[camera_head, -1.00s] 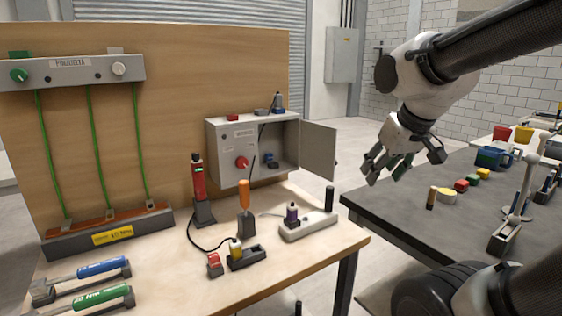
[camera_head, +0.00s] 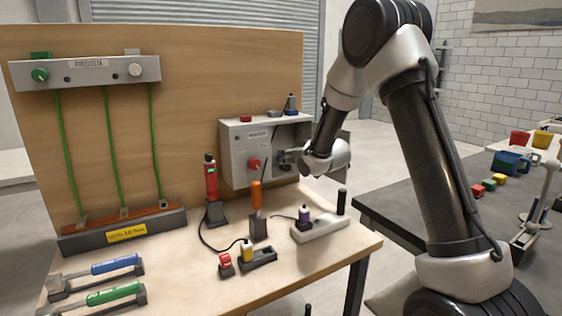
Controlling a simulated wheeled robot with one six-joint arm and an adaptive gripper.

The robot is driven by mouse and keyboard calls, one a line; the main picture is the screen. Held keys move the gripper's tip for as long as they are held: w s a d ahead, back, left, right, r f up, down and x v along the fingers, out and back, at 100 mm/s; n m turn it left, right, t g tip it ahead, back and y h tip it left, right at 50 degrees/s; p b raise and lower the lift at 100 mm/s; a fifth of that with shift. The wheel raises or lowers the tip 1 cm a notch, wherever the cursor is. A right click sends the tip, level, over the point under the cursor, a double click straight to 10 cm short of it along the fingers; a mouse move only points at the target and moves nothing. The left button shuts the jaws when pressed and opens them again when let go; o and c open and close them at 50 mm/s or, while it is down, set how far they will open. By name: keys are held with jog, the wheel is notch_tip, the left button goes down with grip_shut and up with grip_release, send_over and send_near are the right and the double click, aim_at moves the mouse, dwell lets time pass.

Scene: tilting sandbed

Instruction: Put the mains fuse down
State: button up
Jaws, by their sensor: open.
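The grey switch box (camera_head: 240,172) stands open at the back of the wooden bench, with a red rotary knob (camera_head: 254,163) on its front. My gripper (camera_head: 288,158) is at the box's open right side, its dark fingers reaching into the opening. It is open. The fingers are small and dark against a dark-blue part inside, so I cannot tell whether they touch it. I cannot make out the mains fuse for certain. A dark, blue-grey upright piece (camera_head: 291,104) and a red block (camera_head: 246,118) sit on top of the box.
A red tester (camera_head: 211,180), an orange-handled tool (camera_head: 256,196) and a white base with a purple-topped piece (camera_head: 304,214) stand before the box. Blue and green-handled tools (camera_head: 115,265) lie front left. My arm crosses over the dark table (camera_head: 400,198).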

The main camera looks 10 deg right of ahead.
aim_at(284, 165)
jog(key=x, duration=0.6)
jog(key=shift+w+d+f, duration=0.15)
grip_shut()
